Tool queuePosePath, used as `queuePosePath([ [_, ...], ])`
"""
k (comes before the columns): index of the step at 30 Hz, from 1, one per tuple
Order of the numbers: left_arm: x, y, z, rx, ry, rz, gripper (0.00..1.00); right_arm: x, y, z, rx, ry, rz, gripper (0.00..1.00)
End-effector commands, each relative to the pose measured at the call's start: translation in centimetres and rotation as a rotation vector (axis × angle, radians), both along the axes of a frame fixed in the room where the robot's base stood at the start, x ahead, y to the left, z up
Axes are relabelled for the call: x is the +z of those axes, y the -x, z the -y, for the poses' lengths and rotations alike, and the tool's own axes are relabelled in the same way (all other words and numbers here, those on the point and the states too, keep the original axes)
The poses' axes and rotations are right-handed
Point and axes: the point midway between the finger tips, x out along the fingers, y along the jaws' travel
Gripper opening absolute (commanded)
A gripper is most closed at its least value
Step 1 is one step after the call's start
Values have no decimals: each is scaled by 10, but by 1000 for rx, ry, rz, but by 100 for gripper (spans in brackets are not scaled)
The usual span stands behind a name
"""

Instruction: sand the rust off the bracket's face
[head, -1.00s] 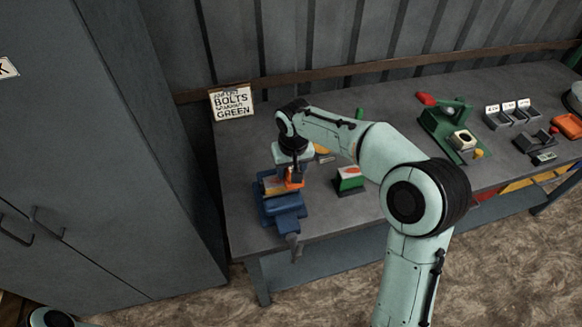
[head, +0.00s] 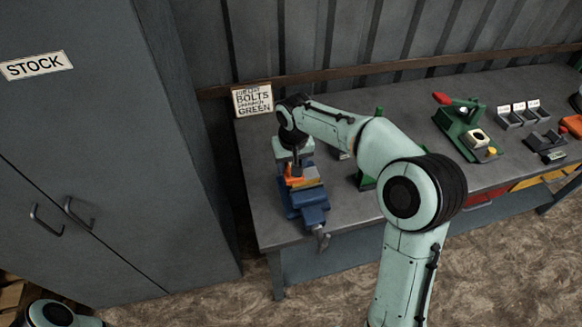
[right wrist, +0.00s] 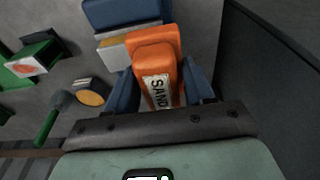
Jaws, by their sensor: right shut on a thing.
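My right gripper (head: 293,164) is shut on an orange sanding block (right wrist: 157,72) labelled SAND, which also shows in the head view (head: 292,180). Its two blue fingers flank the block in the right wrist view. A blue vise (head: 311,214) stands at the bench's left front; its body also shows in the right wrist view (right wrist: 122,14). A tan and grey piece, apparently the bracket (head: 310,182), sits at the vise, right beside the block; it also shows in the right wrist view (right wrist: 114,52). The block hides part of it, and contact is unclear. My left gripper is out of view.
A tall grey cabinet (head: 90,150) stands left of the bench (head: 262,205). A sign (head: 253,100) stands at the back left. A green press (head: 465,130) and small bins (head: 520,115) are farther right. A green-handled tool (right wrist: 50,118) lies near the vise.

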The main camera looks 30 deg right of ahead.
Motion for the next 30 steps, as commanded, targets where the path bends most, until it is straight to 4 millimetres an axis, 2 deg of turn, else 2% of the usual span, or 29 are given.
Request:
queuePosePath([
  [3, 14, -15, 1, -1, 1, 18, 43, 14, -6, 2, 0, 1, 3, 24],
  [12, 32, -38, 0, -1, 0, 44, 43, 41, -12, 5, 1, 0, 5, 24],
  [21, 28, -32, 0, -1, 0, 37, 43, 59, 0, 7, 1, 0, 0, 24],
  [30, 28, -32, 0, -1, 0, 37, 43, 60, 0, 7, 2, 0, -1, 24],
])
